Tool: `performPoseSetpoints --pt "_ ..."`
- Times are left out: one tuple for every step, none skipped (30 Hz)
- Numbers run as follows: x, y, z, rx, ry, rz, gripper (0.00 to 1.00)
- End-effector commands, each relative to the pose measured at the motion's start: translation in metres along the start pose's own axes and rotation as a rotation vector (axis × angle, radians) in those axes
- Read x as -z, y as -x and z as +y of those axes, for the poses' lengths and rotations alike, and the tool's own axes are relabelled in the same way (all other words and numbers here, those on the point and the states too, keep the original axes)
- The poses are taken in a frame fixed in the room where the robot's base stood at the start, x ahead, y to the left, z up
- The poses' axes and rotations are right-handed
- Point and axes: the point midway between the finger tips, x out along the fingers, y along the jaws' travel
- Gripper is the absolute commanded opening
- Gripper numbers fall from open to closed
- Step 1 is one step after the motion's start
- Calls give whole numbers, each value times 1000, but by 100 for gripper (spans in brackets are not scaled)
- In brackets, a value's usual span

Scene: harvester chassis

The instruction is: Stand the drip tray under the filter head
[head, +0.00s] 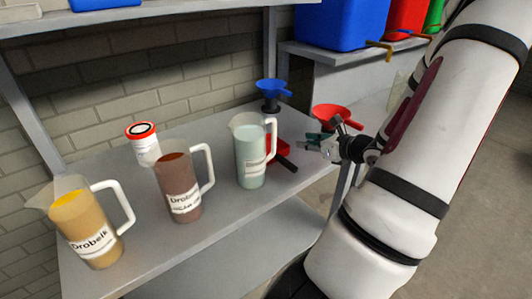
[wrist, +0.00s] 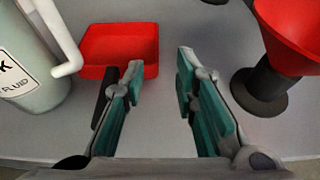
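The drip tray, a shallow red pan with a dark handle, lies flat on the grey bench. It is partly hidden behind a pale green jug in the head view (head: 279,146), and it sits upper left in the wrist view (wrist: 112,45). Its dark handle (wrist: 103,97) points towards the camera, beside and partly behind my left finger. My gripper (head: 316,142) is open and empty, to the right of the tray; bare bench shows between its fingers in the wrist view (wrist: 160,75). I cannot make out a filter head in either view.
The pale green jug (head: 249,152) stands close left of the tray. A red funnel on a dark stand (wrist: 268,85) is close right of my gripper. A blue funnel (head: 271,88), white red-topped canister (head: 143,143), brown jug (head: 178,187) and amber jug (head: 84,228) share the bench.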

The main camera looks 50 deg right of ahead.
Motion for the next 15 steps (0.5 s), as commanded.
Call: performPoseSetpoints --pt "1 -12 1 -5 0 -2 27" --pt "1 -18 1 -5 1 -1 27" --pt "1 -26 2 -4 -1 -2 27" --pt "1 -32 2 -5 -1 -1 27" --pt "1 -37 1 -4 -1 -1 27" --pt "1 -43 1 -4 1 -2 27" --pt "1 -48 2 -4 1 -1 27" --pt "1 -51 1 -4 0 -1 27" --pt "1 -55 1 -3 0 -1 27" --pt "1 -57 1 -2 0 -1 27" --pt "0 -59 1 -2 1 -1 27" --pt "0 -61 1 -2 2 -1 27" --pt "0 -62 1 -2 2 -1 27" --pt "0 -64 1 -2 1 -1 27" --pt "1 -67 1 -2 1 0 27"
